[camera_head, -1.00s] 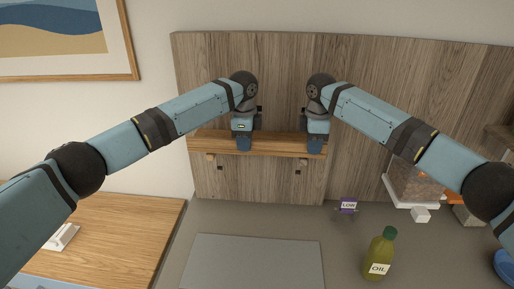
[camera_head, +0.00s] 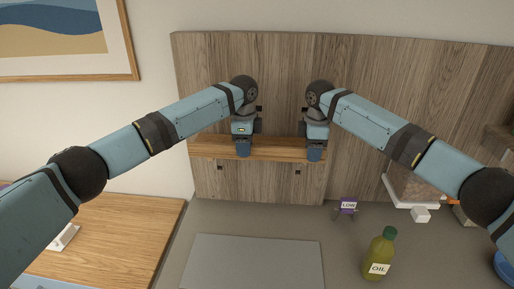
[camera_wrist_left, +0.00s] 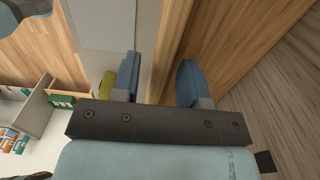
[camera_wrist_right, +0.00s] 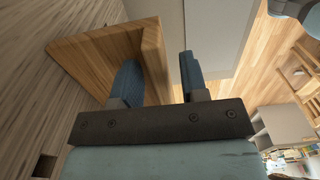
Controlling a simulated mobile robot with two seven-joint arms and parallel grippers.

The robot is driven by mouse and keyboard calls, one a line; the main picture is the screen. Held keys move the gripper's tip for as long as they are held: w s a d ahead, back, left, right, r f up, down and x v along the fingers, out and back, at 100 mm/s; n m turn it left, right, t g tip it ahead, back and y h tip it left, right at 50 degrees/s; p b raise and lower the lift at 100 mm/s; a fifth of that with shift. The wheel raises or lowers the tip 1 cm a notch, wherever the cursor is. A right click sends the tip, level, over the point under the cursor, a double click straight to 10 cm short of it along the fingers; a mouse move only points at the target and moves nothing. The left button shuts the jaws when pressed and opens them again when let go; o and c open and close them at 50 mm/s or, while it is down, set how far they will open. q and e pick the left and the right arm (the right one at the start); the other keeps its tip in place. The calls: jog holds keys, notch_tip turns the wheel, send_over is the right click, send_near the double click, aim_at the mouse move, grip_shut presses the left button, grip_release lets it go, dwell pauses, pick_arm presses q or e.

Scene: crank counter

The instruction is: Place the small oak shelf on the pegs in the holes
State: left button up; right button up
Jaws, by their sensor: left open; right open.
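The small oak shelf (camera_head: 272,147) lies level against the grey-brown wood panel (camera_head: 285,60). Two dark square holes (camera_head: 219,166) (camera_head: 297,171) show in the panel just below it. The pegs are not visible now; the shelf may hide them. My left gripper (camera_head: 243,150) is open at the shelf's middle-left, and my right gripper (camera_head: 315,153) is open near its right end. In the left wrist view, the open fingers (camera_wrist_left: 160,80) lie at the shelf's edge (camera_wrist_left: 173,45). In the right wrist view, the fingers (camera_wrist_right: 158,80) stand either side of the shelf's front edge (camera_wrist_right: 155,55).
A grey board (camera_head: 255,262) lies on the counter below. A green oil bottle (camera_head: 380,252) and a small purple item labelled LOW (camera_head: 347,206) stand to the right. A framed picture (camera_head: 65,40) hangs at upper left.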

jog(key=shift+r, duration=0.3)
pick_arm(q)
notch_tip(320, 180, up, 11)
jog(key=shift+r, duration=0.2)
pick_arm(e)
notch_tip(320, 180, up, 12)
jog(key=shift+f, duration=0.25)
